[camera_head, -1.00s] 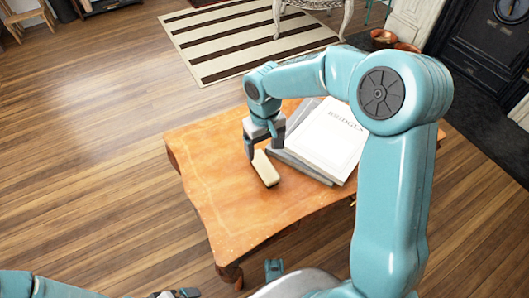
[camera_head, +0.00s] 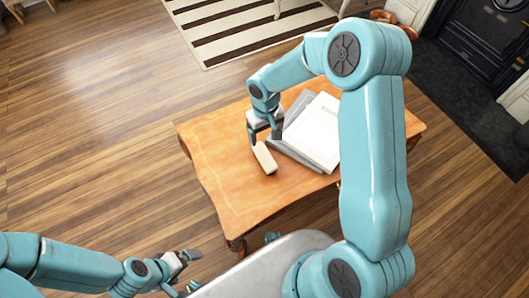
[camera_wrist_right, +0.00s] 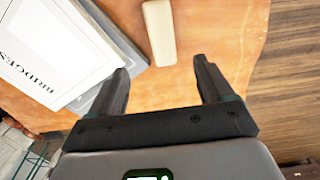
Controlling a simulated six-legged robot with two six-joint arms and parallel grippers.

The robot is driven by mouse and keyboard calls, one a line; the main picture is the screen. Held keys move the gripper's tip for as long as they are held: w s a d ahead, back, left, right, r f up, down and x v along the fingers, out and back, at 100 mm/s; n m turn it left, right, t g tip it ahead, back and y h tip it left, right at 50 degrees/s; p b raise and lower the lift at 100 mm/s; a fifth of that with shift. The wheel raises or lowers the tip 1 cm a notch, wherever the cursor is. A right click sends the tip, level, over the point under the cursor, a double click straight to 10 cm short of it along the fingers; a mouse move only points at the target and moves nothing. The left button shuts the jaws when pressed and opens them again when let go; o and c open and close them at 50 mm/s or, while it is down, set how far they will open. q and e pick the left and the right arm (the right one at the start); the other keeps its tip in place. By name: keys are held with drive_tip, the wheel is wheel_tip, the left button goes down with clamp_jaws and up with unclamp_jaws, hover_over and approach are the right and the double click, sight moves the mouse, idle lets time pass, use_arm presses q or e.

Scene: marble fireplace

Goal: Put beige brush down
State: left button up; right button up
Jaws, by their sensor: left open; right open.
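The beige brush (camera_head: 265,158) lies on the orange-brown wooden table (camera_head: 215,175), next to the books. In the right wrist view the brush (camera_wrist_right: 159,32) lies beyond my fingertips, clear of both. My right gripper (camera_head: 266,138) is open and empty just above the table, at the brush's far end; it also shows in the right wrist view (camera_wrist_right: 162,75) with its fingers apart. My left gripper (camera_head: 188,270) is open and empty at the bottom left, off the table.
A white book (camera_head: 315,130) lies on a grey book (camera_head: 292,150) to the right of the brush; the white book also shows in the wrist view (camera_wrist_right: 50,50). A striped rug (camera_head: 240,25) lies behind the table. The table's left part is bare.

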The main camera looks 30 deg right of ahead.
sight(264, 155)
wheel_tip(264, 155, down, 15)
drive_tip(key=shift+w+a+f+b, duration=0.1)
drive_tip(key=shift+b, duration=0.95)
drive_tip(key=c, duration=1)
drive_tip(key=shift+c, duration=1)
drive_tip(key=shift+r, duration=0.2)
